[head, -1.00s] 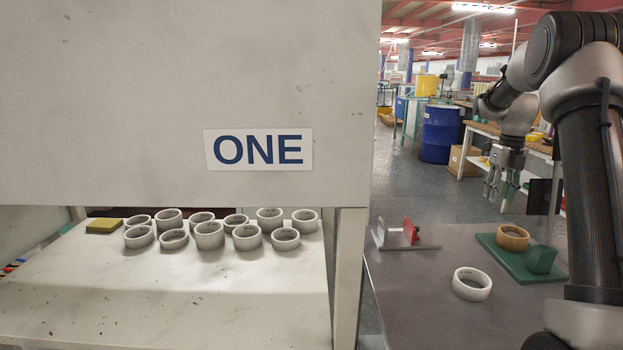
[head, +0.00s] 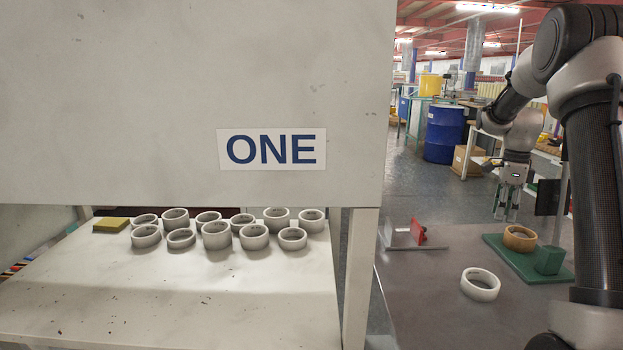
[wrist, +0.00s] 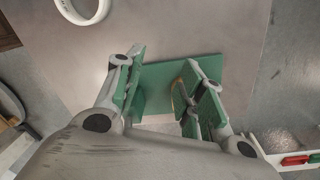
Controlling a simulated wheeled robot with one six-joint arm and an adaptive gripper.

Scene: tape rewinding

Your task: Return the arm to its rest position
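My gripper (head: 507,205) hangs in the air at the right of the head view, fingers pointing down, above and behind the grey metal table (head: 420,300). In the wrist view its two green-padded fingers (wrist: 165,95) stand apart with nothing between them. Beyond them in that view is a green plate (wrist: 155,85), with the tan tape ring partly hidden behind the right finger. In the head view the tan tape ring (head: 519,238) lies on the green fixture (head: 520,262) beside its green block. A white tape ring (head: 480,285) lies on the metal table in front.
A cabinet marked ONE (head: 272,150) fills the left, with several white rings and a yellow-topped block (head: 111,225) on its shelf (head: 180,300). A red-and-grey device (head: 418,232) stands on the metal table. A blue barrel (head: 443,133) stands on the floor behind.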

